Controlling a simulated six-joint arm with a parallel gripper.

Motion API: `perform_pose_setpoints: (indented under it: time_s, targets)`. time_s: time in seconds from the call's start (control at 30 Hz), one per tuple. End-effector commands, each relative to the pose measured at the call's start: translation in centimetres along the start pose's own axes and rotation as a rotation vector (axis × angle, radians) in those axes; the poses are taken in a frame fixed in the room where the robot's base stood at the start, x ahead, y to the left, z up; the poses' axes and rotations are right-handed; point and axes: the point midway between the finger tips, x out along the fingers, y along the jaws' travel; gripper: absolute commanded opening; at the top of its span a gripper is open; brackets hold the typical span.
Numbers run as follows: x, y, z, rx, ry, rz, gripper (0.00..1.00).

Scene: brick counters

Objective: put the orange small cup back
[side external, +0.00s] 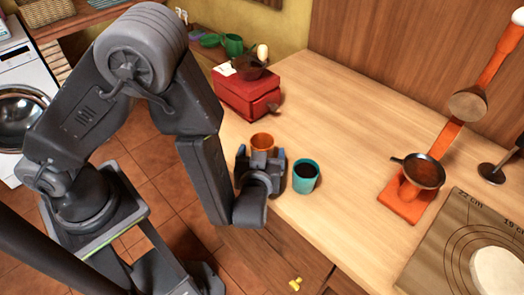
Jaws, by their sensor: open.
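The orange small cup (262,141) stands on the wooden counter near its front left edge. Only its rim and upper part show; my gripper hides the rest. My gripper (262,156) is at the cup, with its blue-tipped fingers apart on either side of the cup's lower part in this view. Whether the fingers touch the cup cannot be told. A teal cup (306,177) with dark contents stands just right of my gripper.
A red box (247,93) with a dark bowl on top stands behind the cup. An orange stand (403,201) holding a dark pan is at the right, beside a marked mat (428,262). The counter's middle (345,120) is clear. Green cups (233,45) sit at the back left.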

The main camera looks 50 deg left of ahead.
Motion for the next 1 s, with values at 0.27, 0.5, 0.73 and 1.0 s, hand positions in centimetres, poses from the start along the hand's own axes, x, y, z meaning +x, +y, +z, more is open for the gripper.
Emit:
perform_pose_setpoints:
  time_s: [0.27,0.5,0.73,1.0]
  targets:
    - [-4.6,0.1,0.0,0.000,0.001,0.004,0.83]
    - [-6.1,0.0,0.0,0.000,0.001,0.000,0.83]
    - [-6.1,0.0,0.0,0.000,0.000,0.000,0.83]
    - [-7.1,0.6,-1.0,-0.041,-0.177,0.045,0.83]
